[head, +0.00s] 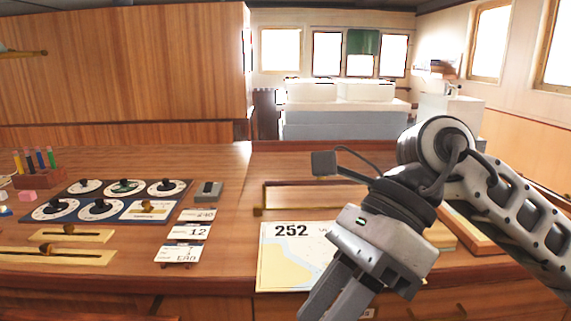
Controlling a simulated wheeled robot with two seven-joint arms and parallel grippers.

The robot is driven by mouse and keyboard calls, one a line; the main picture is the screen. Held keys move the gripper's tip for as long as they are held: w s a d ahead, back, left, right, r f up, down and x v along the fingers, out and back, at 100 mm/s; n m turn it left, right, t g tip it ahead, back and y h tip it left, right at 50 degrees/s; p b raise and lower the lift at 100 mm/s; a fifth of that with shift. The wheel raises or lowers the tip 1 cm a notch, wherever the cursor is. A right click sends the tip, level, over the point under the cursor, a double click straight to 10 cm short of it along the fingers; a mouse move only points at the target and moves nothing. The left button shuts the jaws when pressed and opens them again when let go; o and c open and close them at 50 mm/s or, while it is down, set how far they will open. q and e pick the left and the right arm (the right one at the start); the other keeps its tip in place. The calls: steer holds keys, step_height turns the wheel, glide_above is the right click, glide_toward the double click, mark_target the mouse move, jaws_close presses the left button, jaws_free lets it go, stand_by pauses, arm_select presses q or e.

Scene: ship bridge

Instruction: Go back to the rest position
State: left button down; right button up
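My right gripper (337,294) comes in from the right and hangs over the wooden desk (222,262), pointing down and to the left. Its fingers run to the bottom edge of the head view, and their tips are not clearly seen. I see nothing between the visible parts of the fingers. It covers part of a chart (285,262) marked 252. My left gripper is not in view.
A blue dial panel (75,207) lies on the left, with small levers on brass plates (55,256) in front. Number cards (190,232) lie beside it. A pen holder (38,179) stands far left. A raised wooden frame (290,185) is behind the chart.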

steer(key=w+a+r+m+y, duration=0.1)
steer(key=a+r+m+y, duration=0.35)
steer(key=m+y, duration=0.85)
steer(key=w+d+f+m+t+h, duration=0.45)
steer(key=f+m+t, duration=0.35)
steer(key=m+t, duration=0.55)
steer(key=w+d+f+m+t+h, duration=0.45)
steer(key=f+m+t, duration=0.5)
steer(key=m, duration=0.65)
steer(key=s+d+f+m+g+h, duration=0.2)
steer(key=s+f+m, duration=0.1)
steer(key=f, duration=0.5)
steer(key=s+d+f+m+g+h, duration=0.2)
steer(key=s+f+m+g+h, duration=0.1)
steer(key=s+f, duration=0.2)
steer(key=s+d+f+m+g+h, duration=0.2)
steer(key=s+f+m+g+h, duration=0.1)
steer(key=f, duration=0.7)
steer(key=shift+s+f+m, duration=0.35)
steer(key=shift+s, duration=0.35)
